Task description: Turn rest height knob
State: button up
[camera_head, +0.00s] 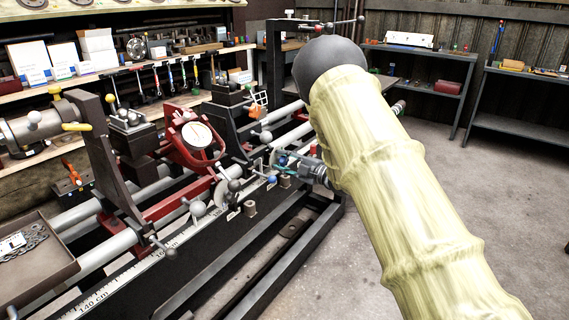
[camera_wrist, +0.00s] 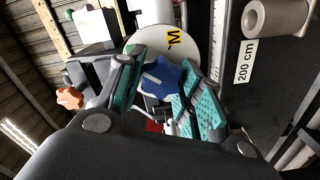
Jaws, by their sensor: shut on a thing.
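A blue lobed knob (camera_wrist: 162,78) sits between the two teal-padded fingers of my gripper (camera_wrist: 165,82) in the wrist view. The fingers are shut on it, one on each side. A white disc (camera_wrist: 174,42) with a yellow label lies just behind the knob. In the head view my gripper (camera_head: 285,160) reaches the right part of the lathe. A small blue part (camera_head: 271,180) shows just below its fingertips; I cannot tell whether it is the same knob. My pale-sleeved arm hides what lies behind it.
The lathe's rails and ruled front beam (camera_head: 130,278) run beneath the tool posts. A red rest with a white dial (camera_head: 197,136) stands left of my gripper. An orange knob (camera_wrist: 70,98) is nearby in the wrist view. Shelves (camera_head: 420,82) stand at the back right; the floor there is clear.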

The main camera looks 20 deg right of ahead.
dwell(0.4)
jog(key=o, duration=1)
jog(key=shift+o, duration=0.2)
jog(key=v, duration=1.2)
jog(key=shift+w, duration=0.1)
